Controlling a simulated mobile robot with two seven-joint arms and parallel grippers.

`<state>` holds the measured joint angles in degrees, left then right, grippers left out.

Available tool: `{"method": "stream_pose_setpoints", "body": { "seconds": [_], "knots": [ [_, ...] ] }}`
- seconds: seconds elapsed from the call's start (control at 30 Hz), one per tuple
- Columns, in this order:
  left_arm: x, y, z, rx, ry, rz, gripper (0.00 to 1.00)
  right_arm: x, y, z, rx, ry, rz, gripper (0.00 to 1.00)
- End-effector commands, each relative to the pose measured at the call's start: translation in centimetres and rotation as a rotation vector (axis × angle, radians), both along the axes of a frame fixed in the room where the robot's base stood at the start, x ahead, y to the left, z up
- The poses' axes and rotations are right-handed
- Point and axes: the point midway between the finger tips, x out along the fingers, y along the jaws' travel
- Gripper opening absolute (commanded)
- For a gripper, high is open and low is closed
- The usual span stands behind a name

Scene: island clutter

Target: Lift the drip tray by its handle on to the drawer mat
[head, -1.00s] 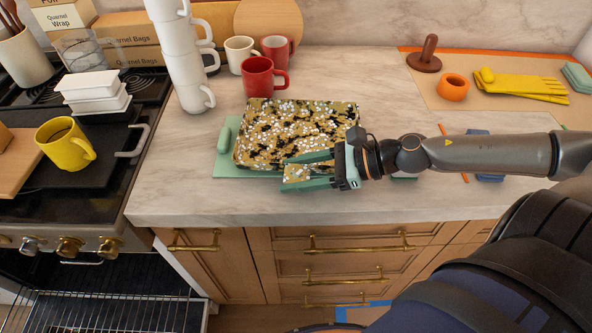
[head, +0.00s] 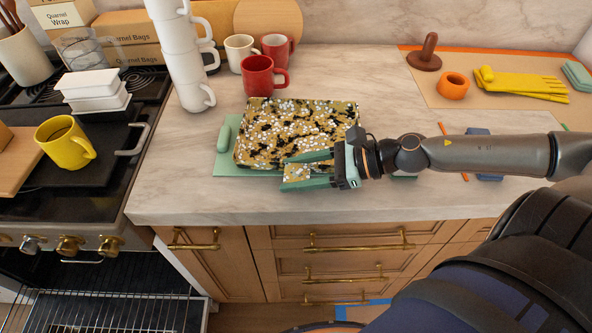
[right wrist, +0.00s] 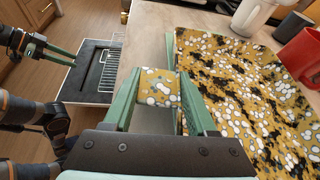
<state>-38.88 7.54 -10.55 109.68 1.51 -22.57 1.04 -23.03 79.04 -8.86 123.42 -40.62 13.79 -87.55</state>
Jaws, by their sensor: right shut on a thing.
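The drip tray (head: 290,130) is a rectangle speckled in gold, black and white; it fills the right side of the right wrist view (right wrist: 240,90). It lies over a flat green mat (head: 222,170), which shows along its left and front edges. I cannot tell whether this is the drawer mat or whether the tray touches it. My right gripper (head: 308,172) is shut on the tray's speckled handle (right wrist: 158,88) at the front right. My left gripper (right wrist: 60,54) is open and empty at the left of the right wrist view, away from the tray.
Red mugs (head: 262,78) and a white mug stack (head: 182,60) stand behind the tray. A beige mat (head: 450,92) at back right holds yellow gloves (head: 525,84) and an orange ring (head: 453,87). The stove with a yellow mug (head: 62,145) is left. Counter between gripper and front edge is clear.

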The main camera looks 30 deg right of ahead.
Motion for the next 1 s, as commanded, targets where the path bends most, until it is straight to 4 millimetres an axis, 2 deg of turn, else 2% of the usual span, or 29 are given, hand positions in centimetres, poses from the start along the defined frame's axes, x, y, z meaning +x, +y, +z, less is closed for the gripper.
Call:
{"method": "stream_pose_setpoints", "body": {
  "seconds": [1.0],
  "knots": [
    [0.0, 0.0, -0.8, 0.0, 0.0, 0.0, 0.5, 0.0, 0.0, -1.0, -0.001, -0.002, 0.0, 0.0]
  ]
}}
